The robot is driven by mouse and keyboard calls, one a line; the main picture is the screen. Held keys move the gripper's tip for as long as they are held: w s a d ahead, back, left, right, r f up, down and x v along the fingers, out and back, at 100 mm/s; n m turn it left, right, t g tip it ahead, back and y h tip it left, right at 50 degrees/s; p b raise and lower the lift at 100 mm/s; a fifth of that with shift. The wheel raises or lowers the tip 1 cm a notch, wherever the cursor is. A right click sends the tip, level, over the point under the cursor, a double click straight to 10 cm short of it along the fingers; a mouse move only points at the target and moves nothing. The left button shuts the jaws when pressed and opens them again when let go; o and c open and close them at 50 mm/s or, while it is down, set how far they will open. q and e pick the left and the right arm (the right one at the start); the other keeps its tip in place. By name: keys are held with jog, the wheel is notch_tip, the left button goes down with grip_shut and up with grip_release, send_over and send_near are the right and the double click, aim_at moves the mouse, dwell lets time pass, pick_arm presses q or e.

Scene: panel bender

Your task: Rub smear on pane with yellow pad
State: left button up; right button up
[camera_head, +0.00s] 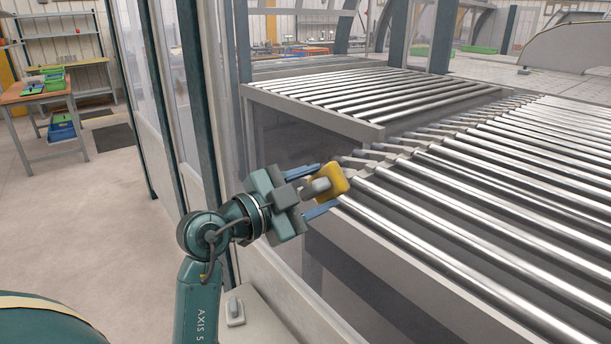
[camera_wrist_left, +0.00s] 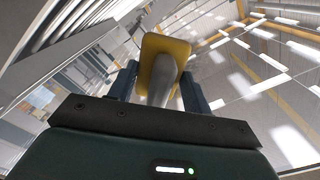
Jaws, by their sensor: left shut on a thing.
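My left gripper (camera_head: 324,187) is shut on the grey handle of a yellow pad (camera_head: 336,178). The pad sits just beyond the fingertips, its flat side facing away from the gripper, in front of the rollers in the picture. In the left wrist view the yellow pad (camera_wrist_left: 164,48) and its handle stand between the two blue fingers. See-through panes (camera_head: 208,85) stand between dark posts left of the rollers. I cannot make out a smear on any pane, nor tell whether the pad touches glass. My right gripper is not in view.
Roller conveyors (camera_head: 470,200) fill the right side, with a pale frame edge near my gripper. A small grey block (camera_head: 235,312) sits on a pale ledge (camera_head: 262,325) below my arm. A workbench (camera_head: 35,92) with green and blue bins stands far left; open floor lies before it.

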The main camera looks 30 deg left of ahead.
pick_arm(q)
jog(key=shift+s+d, duration=0.2)
jog(key=shift+d, duration=0.3)
